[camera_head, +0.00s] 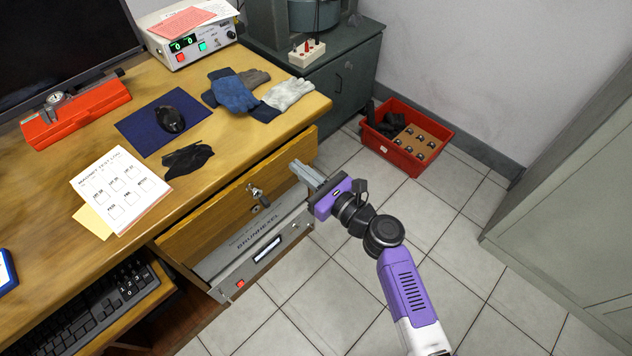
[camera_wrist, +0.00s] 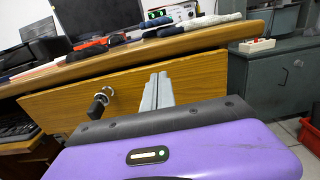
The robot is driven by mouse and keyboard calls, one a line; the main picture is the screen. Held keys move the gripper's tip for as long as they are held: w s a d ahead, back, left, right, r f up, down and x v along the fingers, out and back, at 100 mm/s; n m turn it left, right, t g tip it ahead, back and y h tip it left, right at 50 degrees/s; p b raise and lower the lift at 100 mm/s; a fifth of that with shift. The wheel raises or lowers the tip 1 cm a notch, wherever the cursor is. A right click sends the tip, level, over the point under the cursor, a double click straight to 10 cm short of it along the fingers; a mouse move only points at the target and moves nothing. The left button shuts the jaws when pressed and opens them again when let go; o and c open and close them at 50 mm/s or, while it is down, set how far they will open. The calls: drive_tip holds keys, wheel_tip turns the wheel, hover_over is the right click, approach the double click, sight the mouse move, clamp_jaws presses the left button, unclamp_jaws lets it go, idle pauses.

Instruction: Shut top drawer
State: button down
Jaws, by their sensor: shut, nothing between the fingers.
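The top drawer's wooden front (camera_head: 208,216) is just below the desk top's front edge, with a keyring and keys (camera_head: 258,194) hanging at its lock. It also fills the middle of the wrist view (camera_wrist: 60,105). Its front looks at most slightly proud of the desk; the drawer's inside is hidden under the desk top. My gripper (camera_head: 297,168) is shut and empty, its fingers pointing at the right part of the drawer front. In the wrist view the closed fingertips (camera_wrist: 158,77) overlap the front, right of the keys. I cannot tell whether they touch it.
A grey instrument panel (camera_head: 262,247) is below the drawer, and a keyboard (camera_head: 85,310) lies on a lower shelf at left. A red crate (camera_head: 440,136) stands on the floor behind. A grey cabinet (camera_head: 570,215) is at right. The tiled floor between is clear.

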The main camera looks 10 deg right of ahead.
sight(283, 155)
drive_tip(key=shift+x, duration=1.5)
drive_tip(key=b+x, duration=0.2)
drive_tip(key=x, duration=0.2)
drive_tip(key=shift+w+a+f, duration=0.1)
drive_tip(key=shift+w+a, duration=0.05)
drive_tip(key=shift+w+r, duration=0.15)
drive_tip(key=shift+r, duration=0.15)
drive_tip(key=shift+a, duration=0.1)
